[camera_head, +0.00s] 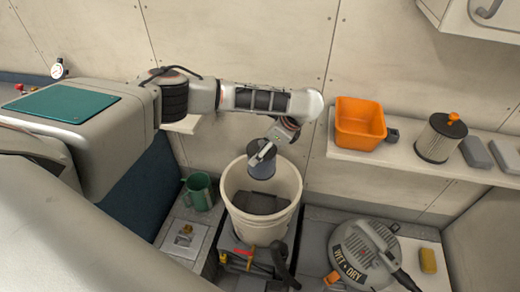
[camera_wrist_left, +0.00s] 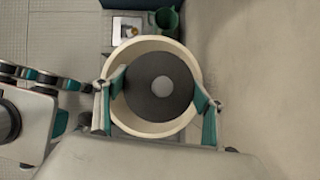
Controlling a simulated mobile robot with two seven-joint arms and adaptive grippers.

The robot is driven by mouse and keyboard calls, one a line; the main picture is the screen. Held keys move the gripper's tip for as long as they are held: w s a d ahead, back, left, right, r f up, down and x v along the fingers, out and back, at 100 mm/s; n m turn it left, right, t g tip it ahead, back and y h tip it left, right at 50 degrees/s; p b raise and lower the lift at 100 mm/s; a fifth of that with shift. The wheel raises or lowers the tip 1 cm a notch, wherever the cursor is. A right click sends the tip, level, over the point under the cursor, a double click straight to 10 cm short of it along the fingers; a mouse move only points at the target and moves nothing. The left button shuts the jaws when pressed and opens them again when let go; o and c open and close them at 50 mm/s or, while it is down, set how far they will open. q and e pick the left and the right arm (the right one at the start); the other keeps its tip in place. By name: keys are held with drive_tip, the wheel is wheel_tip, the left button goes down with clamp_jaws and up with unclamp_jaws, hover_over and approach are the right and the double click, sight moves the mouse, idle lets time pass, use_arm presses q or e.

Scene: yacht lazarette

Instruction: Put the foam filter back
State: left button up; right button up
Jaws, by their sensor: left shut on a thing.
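The foam filter is a dark grey cylinder (camera_head: 262,161). In the head view it hangs over the mouth of a cream drum (camera_head: 285,222). In the left wrist view the filter is a dark disc with a pale grey centre (camera_wrist_left: 145,96), set against the drum's opening (camera_wrist_left: 190,64). My left gripper (camera_head: 268,150) is shut on the filter, with a teal-padded finger on each side of it. Its fingers partly hide the filter's sides. What looks like part of my right gripper (camera_wrist_left: 58,105) enters at the left of the wrist view. Its jaws are unclear.
A grey WET + DRY vacuum head (camera_head: 362,252) rests right of the drum. A green mug (camera_head: 199,192) stands left of it. A shelf holds an orange bin (camera_head: 359,125) and a pleated canister (camera_head: 440,138). A dark grey block (camera_head: 262,204) shows inside the drum.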

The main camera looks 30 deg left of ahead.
use_arm(q)
drive_tip(key=shift+f, duration=1.4)
drive_tip(key=shift+f+b, duration=0.3)
drive_tip(key=shift+f, duration=0.2)
drive_tip(key=shift+f+b, duration=0.35)
drive_tip(key=shift+f, duration=0.35)
drive_tip(key=shift+w+f+b, duration=0.1)
drive_tip(key=shift+f+b, duration=0.6)
drive_tip(key=shift+b, duration=0.3)
drive_tip(key=f+b, duration=0.2)
drive_tip(key=b, duration=0.1)
drive_tip(key=shift+f+b, duration=0.3)
drive_tip(key=shift+b, duration=0.2)
wheel_tip(320, 180, down, 14)
drive_tip(key=b, duration=0.8)
drive_tip(key=shift+r, duration=0.2)
use_arm(e)
wheel_tip(320, 180, down, 12)
drive_tip(key=a, duration=0.1)
drive_tip(key=shift+w+a+r+n, duration=0.15)
drive_tip(key=shift+w+a+n, duration=0.05)
drive_tip(key=shift+n, duration=0.1)
